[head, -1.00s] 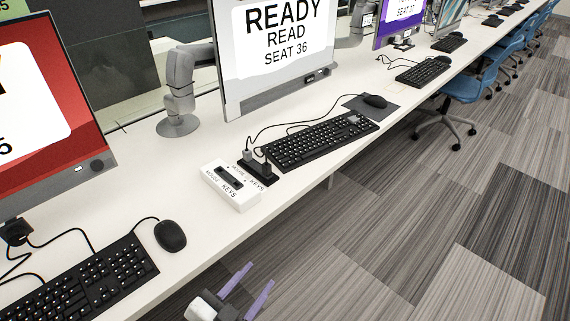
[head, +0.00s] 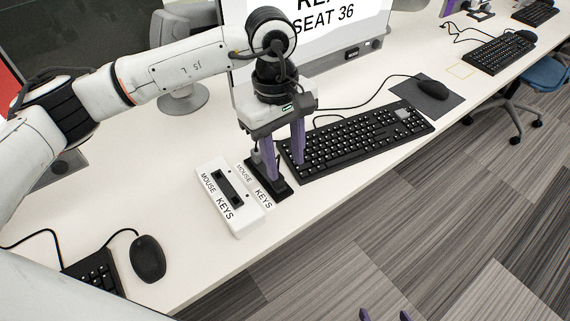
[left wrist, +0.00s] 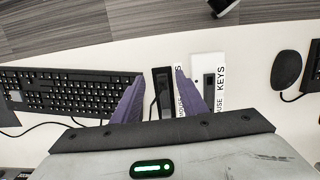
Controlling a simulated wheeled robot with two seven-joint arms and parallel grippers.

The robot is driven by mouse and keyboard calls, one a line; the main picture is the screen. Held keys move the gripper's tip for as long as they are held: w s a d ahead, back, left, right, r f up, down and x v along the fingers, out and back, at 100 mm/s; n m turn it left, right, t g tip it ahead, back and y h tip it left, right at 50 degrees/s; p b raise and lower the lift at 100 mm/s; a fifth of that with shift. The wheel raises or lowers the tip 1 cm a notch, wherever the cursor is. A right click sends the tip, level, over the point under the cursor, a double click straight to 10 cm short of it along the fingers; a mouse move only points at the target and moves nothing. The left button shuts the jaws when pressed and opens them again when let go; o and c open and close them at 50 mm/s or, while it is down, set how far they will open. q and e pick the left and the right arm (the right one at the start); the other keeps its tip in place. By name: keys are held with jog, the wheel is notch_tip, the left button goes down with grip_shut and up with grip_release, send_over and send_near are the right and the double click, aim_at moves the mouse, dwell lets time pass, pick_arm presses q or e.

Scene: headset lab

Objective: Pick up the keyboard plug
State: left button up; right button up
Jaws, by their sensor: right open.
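A black plug holder (head: 283,193) stands on the white desk beside a label strip (head: 254,186) reading MOUSE and KEYS. Its plugs are mostly hidden behind my left gripper in the head view, so I cannot tell the keyboard plug apart. My left gripper (head: 286,168) is pointed down over the holder with its purple fingers apart. In the left wrist view, the holder (left wrist: 162,78) shows between the open fingers (left wrist: 160,96). A white box (head: 232,205) with a dark slot, marked MOUSE and KEYS, lies left of the holder. My right gripper (head: 385,315) is open at the bottom edge, beyond the desk.
A black keyboard (head: 360,138) lies right of the holder, close to my left gripper. A mouse (head: 432,89) rests on a dark mat behind it. A monitor (head: 340,65) stands at the back. Another mouse (head: 148,258) lies at the lower left. Bare desk lies in front.

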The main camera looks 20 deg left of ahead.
pick_arm(q)
jog(key=shift+w+a+r+t+y, duration=0.2)
jog(key=shift+w+a, duration=0.2)
jog(key=shift+a, duration=0.15)
jog(key=shift+w+a+r+t+y, duration=0.1)
jog(key=shift+w+a+r+y, duration=0.1)
jog(key=shift+w+a, duration=0.25)
jog(key=shift+w+a+f, duration=0.1)
jog(key=shift+a, duration=0.25)
notch_tip(320, 180, down, 4)
jog(key=shift+f, duration=0.2)
jog(key=shift+d+f+p, duration=0.15)
jog(key=shift+f+p, duration=0.2)
jog(key=shift+f, duration=1)
jog(key=shift+d+f+p, duration=0.1)
jog(key=shift+f+p, duration=0.2)
jog(key=shift+f, duration=1)
grip_shut()
